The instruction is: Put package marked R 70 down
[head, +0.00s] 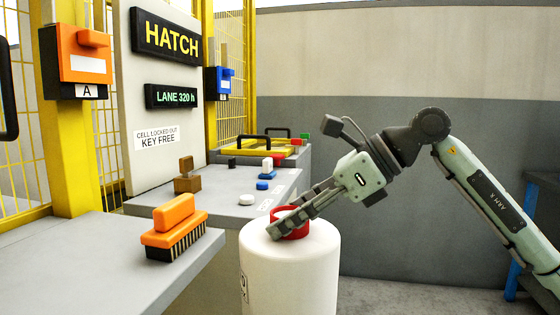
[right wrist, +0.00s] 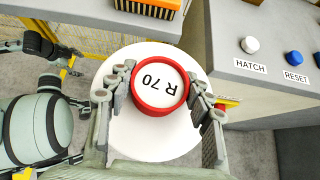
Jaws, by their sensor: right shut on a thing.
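The package marked R 70 (right wrist: 160,82) is a short round tub with a red rim and a white top. My right gripper (right wrist: 161,96) is shut on it, with one finger at each side. In the head view the red package (head: 292,222) is at the top of a white drum (head: 290,275), partly hidden by the fingers of my right gripper (head: 285,222). It looks upright; I cannot tell whether its underside touches the drum. My left gripper does not show in the head view.
A grey bench (head: 120,262) at left holds an orange brush (head: 175,226). Behind the drum, a grey console (head: 225,210) carries a white button (head: 247,199), a blue button (head: 262,185) and a wooden stamp (head: 187,178). The drum top has free room around the package.

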